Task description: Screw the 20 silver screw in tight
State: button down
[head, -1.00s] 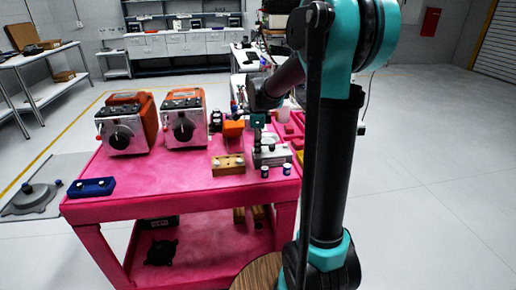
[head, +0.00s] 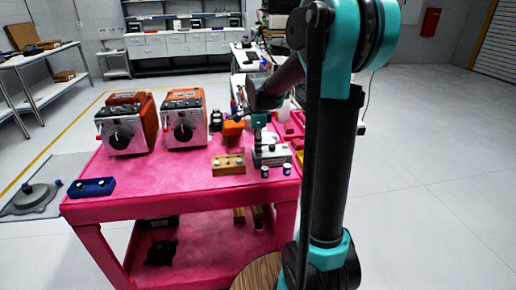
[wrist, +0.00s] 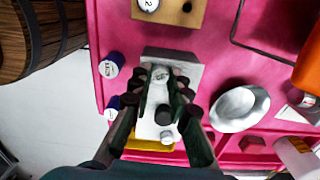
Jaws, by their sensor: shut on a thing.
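The silver screw (wrist: 161,75) stands in a pale grey metal block (wrist: 183,57) in the wrist view, its marked head too small to read. My gripper (wrist: 160,86) is around it, with dark fingers shut on the head from both sides. Other round-topped pieces (wrist: 164,115) stand on the same block, beside the fingers. In the head view my gripper (head: 257,136) points down over the block (head: 274,157) near the right edge of the pink cart. The screw's shaft and how deep it sits are hidden.
A wooden block (head: 228,164) with silver screws stands left of the metal block. Two small blue-and-white cylinders (head: 264,171) stand in front. A silver bowl-like part (wrist: 238,108) lies close to the fingers. Two orange instruments (head: 184,118) stand further left. The cart's front middle is clear.

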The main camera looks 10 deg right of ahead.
jog(key=m, duration=0.4)
jog(key=shift+m, duration=0.4)
jog(key=c, duration=1.9)
grip_release()
jog(key=shift+m, duration=0.5)
jog(key=o, duration=0.5)
jog(key=shift+o, duration=0.2)
jog(key=shift+c, duration=0.4)
